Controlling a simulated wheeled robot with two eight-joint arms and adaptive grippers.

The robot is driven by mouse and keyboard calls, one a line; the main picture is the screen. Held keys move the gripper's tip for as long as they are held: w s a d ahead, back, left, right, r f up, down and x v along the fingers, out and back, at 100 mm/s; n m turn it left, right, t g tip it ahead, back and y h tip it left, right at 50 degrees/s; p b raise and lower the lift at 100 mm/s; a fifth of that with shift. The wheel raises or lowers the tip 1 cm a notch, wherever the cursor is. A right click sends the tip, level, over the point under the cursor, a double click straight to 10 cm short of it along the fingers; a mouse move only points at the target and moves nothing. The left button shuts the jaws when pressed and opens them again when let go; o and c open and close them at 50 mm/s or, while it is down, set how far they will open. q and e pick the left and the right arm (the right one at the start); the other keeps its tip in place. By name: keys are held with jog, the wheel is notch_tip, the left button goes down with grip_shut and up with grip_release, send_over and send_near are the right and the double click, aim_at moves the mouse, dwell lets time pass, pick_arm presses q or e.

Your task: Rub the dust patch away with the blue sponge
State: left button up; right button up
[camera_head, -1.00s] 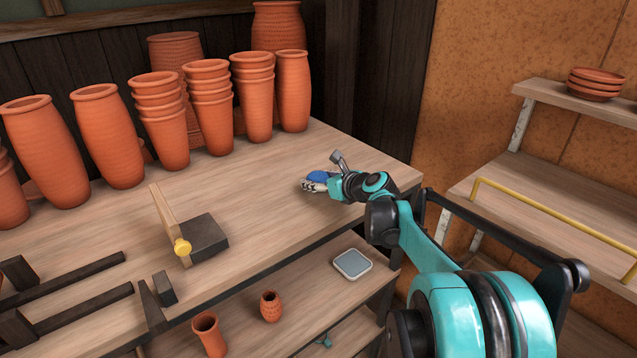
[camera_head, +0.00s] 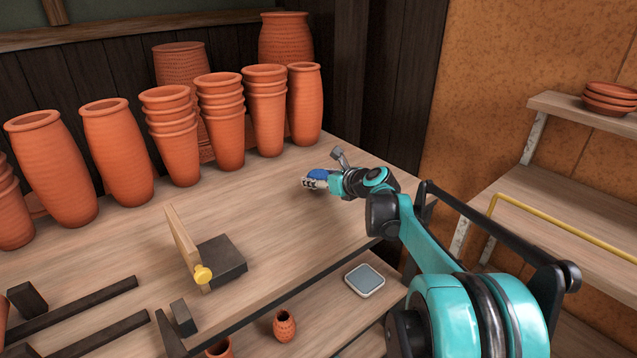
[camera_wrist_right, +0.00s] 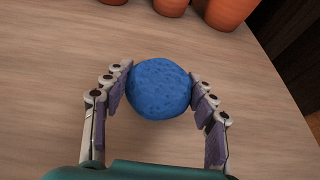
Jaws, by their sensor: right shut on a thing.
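The blue sponge (camera_wrist_right: 160,88) is round and pitted and sits between the two fingers of my right gripper (camera_wrist_right: 163,92) in the right wrist view. The fingers press on its left and right sides. In the head view the right gripper (camera_head: 311,181) holds the sponge (camera_head: 321,174) low at the wooden tabletop (camera_head: 270,220), toward its right end. I cannot tell whether the sponge touches the wood. No dust patch stands out in either view. My left gripper is not in view.
Tall terracotta pots (camera_head: 305,105) and stacked pots (camera_head: 220,118) line the back of the table. A dark block with a wooden board (camera_head: 222,258) stands front left. A lower shelf holds a grey-topped square thing (camera_head: 364,280) and a small pot (camera_head: 284,325). A rack with a yellow rail (camera_head: 560,224) stands right.

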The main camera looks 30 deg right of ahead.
jog(key=shift+s+r+p, duration=0.2)
jog(key=shift+r+p, duration=0.05)
jog(key=shift+r, duration=0.3)
jog(key=shift+s+r+p, duration=0.2)
jog(key=shift+r+p, duration=0.05)
jog(key=shift+r, duration=0.3)
jog(key=shift+w+r+p, duration=0.25)
jog(key=shift+r+p, duration=0.1)
jog(key=shift+r, duration=0.15)
jog(key=shift+w+r+p, duration=0.2)
jog(key=shift+r+p, duration=0.15)
jog(key=shift+r, duration=0.4)
jog(key=shift+s+r, duration=0.25)
jog(key=shift+f, duration=0.1)
jog(key=shift+w, duration=0.15)
